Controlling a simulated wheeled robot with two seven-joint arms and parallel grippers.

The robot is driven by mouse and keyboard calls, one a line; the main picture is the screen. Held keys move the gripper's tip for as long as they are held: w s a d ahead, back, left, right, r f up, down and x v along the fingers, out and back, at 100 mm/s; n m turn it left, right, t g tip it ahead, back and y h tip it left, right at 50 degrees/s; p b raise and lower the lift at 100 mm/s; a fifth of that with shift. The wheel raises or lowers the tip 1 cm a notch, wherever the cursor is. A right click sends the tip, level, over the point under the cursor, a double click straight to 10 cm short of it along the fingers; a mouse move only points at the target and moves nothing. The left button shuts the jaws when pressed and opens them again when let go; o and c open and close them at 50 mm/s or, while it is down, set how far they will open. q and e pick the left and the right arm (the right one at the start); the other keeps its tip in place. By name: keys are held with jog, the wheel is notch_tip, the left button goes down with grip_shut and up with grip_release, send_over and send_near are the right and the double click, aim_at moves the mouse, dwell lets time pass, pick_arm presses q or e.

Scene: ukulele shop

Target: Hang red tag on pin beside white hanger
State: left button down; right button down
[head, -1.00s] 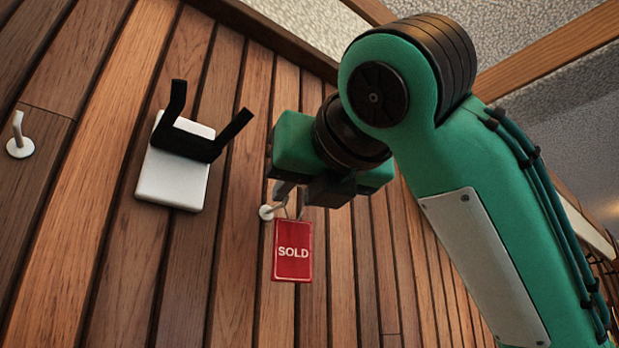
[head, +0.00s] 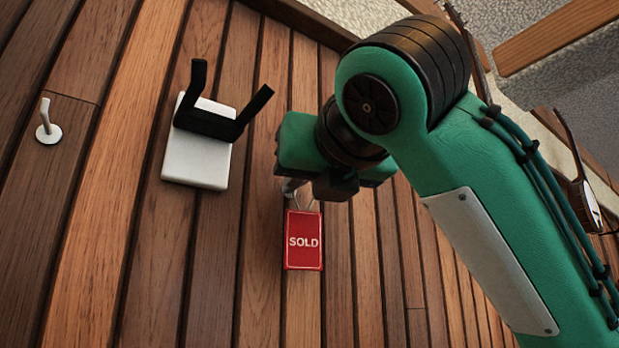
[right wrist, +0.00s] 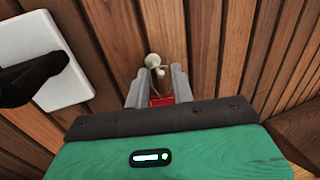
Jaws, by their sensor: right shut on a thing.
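The red tag (head: 303,241), marked SOLD, hangs upright by a thin loop below my right gripper (head: 300,188). The white hanger (head: 196,160), a plate with two black prongs, is on the wall to the left. The pin (right wrist: 152,61) beside it lies just beyond the fingertips, by the loop. I cannot tell whether the loop is around it. In the head view, my gripper largely hides this pin. My left gripper is out of view.
The wall (head: 100,230) is of wooden planks. Another white pin (head: 47,124) stands left of the hanger. The black prongs (right wrist: 30,80) stick out left of my gripper. The wall below the tag is clear.

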jog(key=c, duration=1.1)
grip_release()
